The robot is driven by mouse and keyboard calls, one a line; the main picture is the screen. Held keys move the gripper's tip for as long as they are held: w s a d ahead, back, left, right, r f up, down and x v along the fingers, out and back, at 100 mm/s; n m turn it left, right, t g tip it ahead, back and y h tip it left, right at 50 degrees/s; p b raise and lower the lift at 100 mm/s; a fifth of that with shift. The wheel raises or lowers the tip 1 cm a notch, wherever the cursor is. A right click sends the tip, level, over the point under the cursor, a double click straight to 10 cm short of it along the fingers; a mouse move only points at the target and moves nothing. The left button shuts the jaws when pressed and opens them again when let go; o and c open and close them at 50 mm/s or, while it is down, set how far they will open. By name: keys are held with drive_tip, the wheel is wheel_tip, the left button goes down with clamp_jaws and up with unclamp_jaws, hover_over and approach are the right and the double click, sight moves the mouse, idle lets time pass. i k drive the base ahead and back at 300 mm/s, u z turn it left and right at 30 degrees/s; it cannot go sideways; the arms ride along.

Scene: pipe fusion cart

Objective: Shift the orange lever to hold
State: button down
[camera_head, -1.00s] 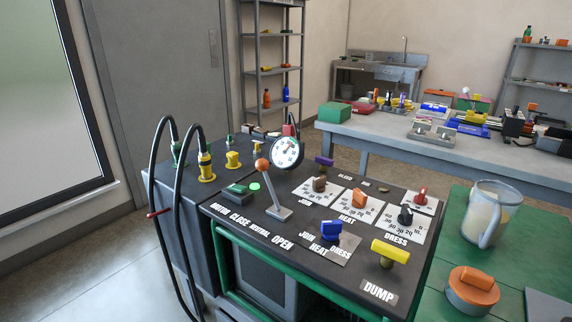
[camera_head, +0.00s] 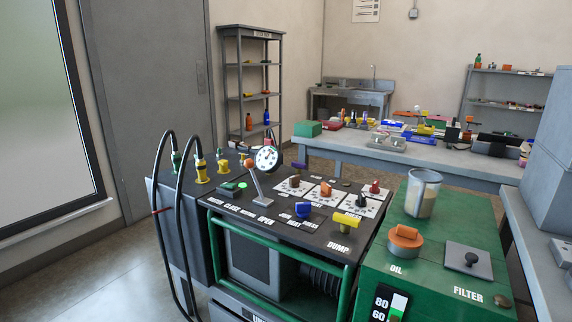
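A lever with an orange ball knob (camera_head: 248,164) and a grey shaft stands on the dark top of the cart (camera_head: 215,207), tilted toward the upper left. No "hold" label can be made out. A small orange knob (camera_head: 326,188) sits on a white dial plate to the right. My gripper is not in view.
A round gauge (camera_head: 267,158) stands behind the lever. Black hoses (camera_head: 168,215) loop at the cart's left. A blue knob (camera_head: 303,209) and yellow handle (camera_head: 346,220) sit to its right. A green cabinet (camera_head: 440,270) adjoins, bearing a clear jug (camera_head: 422,192). Floor at lower left is clear.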

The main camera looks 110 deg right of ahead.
sight(248, 163)
drive_tip(key=z, duration=4.3)
drive_tip(key=k, duration=0.5)
drive_tip(key=z, duration=0.3)
drive_tip(key=i, duration=0.2)
